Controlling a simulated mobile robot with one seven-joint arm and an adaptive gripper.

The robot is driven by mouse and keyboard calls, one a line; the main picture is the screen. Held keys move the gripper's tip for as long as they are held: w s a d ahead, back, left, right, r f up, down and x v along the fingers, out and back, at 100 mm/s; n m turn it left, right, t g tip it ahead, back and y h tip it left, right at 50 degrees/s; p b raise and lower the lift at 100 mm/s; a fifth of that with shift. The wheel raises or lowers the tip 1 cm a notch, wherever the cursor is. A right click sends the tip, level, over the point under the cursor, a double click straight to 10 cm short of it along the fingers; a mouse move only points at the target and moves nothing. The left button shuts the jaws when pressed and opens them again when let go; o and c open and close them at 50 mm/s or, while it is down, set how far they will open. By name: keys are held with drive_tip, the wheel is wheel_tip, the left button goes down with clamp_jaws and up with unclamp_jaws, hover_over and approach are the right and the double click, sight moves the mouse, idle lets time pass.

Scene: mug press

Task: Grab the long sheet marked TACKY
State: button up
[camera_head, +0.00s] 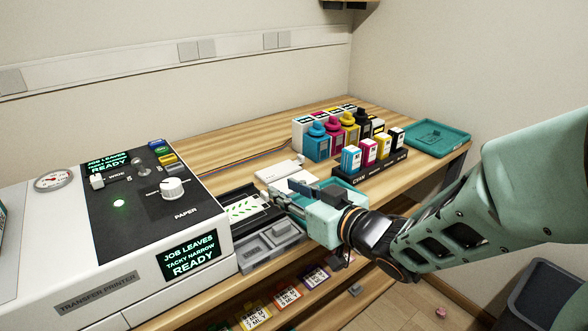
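My gripper (290,192) reaches left from the right side, over the teal tray beside the printer. Its fingers are small and dark in this view, and whether they are open or shut is unclear. A pale sheet with green leaf marks (243,208) lies in the dark output tray (232,195), just left of the fingers. No TACKY wording is readable on it. The word TACKY shows on the screen (190,255) of the white transfer printer (50,240), which reads "JOB LEAVES TACKY NARROW READY".
A grey compartment tray (272,245) sits in front of the leaf sheet. Ink bottles (318,143) and cartridges (369,150) stand behind my gripper. An empty-looking teal tray (438,137) is at the far right. Labelled packs (287,298) lie on the shelf below.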

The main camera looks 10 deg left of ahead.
drive_tip(key=b, duration=0.2)
approach(271, 204)
drive_tip(key=shift+w+a+r, duration=0.35)
drive_tip(key=shift+a, duration=0.2)
drive_tip(key=shift+w+a+r, duration=0.35)
drive_tip(key=shift+a, duration=0.2)
drive_tip(key=shift+w+a+r, duration=0.15)
drive_tip(key=shift+w+a, duration=0.1)
drive_tip(key=shift+a, duration=0.05)
drive_tip(key=b+x, duration=0.1)
drive_tip(key=x, duration=0.4)
drive_tip(key=shift+w+a+f, duration=0.15)
drive_tip(key=shift+w+f, duration=0.05)
drive_tip(key=shift+w+a, duration=0.4)
drive_tip(key=shift+a, duration=0.05)
drive_tip(key=shift+c, duration=0.5)
clamp_jaws()
